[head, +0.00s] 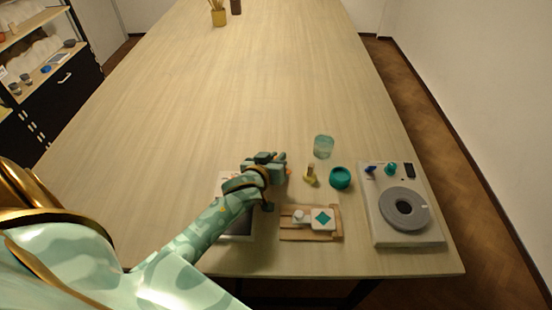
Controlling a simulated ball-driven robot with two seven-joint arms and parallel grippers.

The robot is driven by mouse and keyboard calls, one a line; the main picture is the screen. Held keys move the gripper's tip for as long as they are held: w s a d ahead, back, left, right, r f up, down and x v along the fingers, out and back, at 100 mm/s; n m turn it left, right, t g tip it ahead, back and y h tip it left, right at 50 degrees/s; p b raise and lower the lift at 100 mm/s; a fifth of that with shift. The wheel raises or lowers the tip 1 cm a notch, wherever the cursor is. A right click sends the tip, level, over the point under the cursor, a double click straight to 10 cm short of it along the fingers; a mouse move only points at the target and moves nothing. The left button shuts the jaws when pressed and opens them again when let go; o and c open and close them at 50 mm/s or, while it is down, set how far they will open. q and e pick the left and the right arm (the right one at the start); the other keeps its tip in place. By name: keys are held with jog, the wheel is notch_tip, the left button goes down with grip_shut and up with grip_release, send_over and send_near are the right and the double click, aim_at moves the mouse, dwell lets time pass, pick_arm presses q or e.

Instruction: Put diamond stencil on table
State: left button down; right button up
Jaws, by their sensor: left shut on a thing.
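A white square plate with a teal diamond, which looks like the diamond stencil (323,219), lies on a wooden board (290,236) near the front edge of the table (240,80). My left gripper (274,165) is up and left of that board, over the table. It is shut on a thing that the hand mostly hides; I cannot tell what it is. A little orange shows at the hand's right side. My right gripper is not in view.
A dark, pale-edged tray (236,238) lies partly under my left arm. A small yellow-based stamp-like thing (310,178), a glass (323,146), a teal jar (340,178) and a wheel device (385,232) stand to the right. The table's far part is mostly clear.

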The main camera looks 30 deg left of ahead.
pick_arm(q)
jog(key=c, duration=1.4)
grip_release()
jog(key=shift+s+d+f, duration=0.15)
jog(key=shift+s+f, duration=0.15)
jog(key=shift+f, duration=0.45)
jog(key=shift+w+r, duration=0.1)
jog(key=shift+r, duration=0.25)
jog(key=shift+s+r+p, duration=0.2)
jog(key=shift+r+p, duration=0.15)
jog(key=v, duration=0.3)
jog(key=p+v, duration=0.1)
jog(key=v, duration=0.3)
jog(key=p+v, duration=0.1)
jog(key=v, duration=0.2)
jog(key=shift+s+r, duration=0.2)
jog(key=shift+r, duration=0.2)
jog(key=shift+s+r, duration=0.2)
jog(key=shift+s, duration=0.15)
